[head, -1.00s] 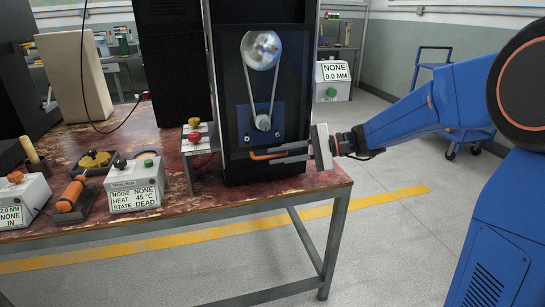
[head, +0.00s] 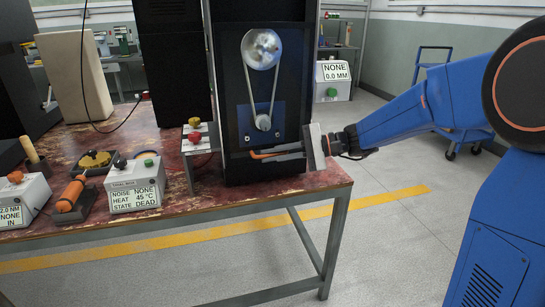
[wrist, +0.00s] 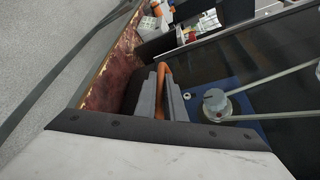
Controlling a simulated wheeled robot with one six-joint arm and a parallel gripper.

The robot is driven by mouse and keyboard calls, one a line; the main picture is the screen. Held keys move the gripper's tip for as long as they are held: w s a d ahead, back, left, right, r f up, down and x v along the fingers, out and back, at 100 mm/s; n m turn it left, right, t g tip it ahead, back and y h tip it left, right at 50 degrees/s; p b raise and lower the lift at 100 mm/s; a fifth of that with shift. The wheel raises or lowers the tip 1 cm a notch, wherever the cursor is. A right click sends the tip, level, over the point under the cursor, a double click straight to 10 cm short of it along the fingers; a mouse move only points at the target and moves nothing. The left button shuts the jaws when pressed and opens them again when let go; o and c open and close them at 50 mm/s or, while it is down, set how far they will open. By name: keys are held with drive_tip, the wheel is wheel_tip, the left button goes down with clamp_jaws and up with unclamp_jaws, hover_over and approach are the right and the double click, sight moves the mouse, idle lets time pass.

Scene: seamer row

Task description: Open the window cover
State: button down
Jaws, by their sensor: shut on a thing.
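The black machine cabinet (head: 235,165) stands on the red worn table. Its front window area shows a belt over a silver upper pulley and a small lower pulley on a blue plate. An orange handle (head: 264,155) sits low on the front. The handle also shows in the wrist view (wrist: 163,72), between two grey fingers. My gripper (head: 284,152) reaches in from the right and is shut on this handle. The fingers hide part of the handle. I cannot clearly make out the cover's panel or its edges.
A post with yellow and red buttons (head: 194,137) stands close to the left of the cabinet. The trial box (head: 135,190), reading DEAD, and an orange-handled tool (head: 70,194) lie further left. Open floor is on the right, with a blue cart (head: 450,90) behind my arm.

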sight(273, 37)
wheel_tip(273, 37, up, 31)
drive_tip(key=shift+r, duration=0.15)
drive_tip(key=c, duration=2.1)
unclamp_jaws()
drive_tip(key=shift+d, duration=0.1)
drive_tip(key=v, duration=1.7)
drive_tip(key=shift+d, duration=0.15)
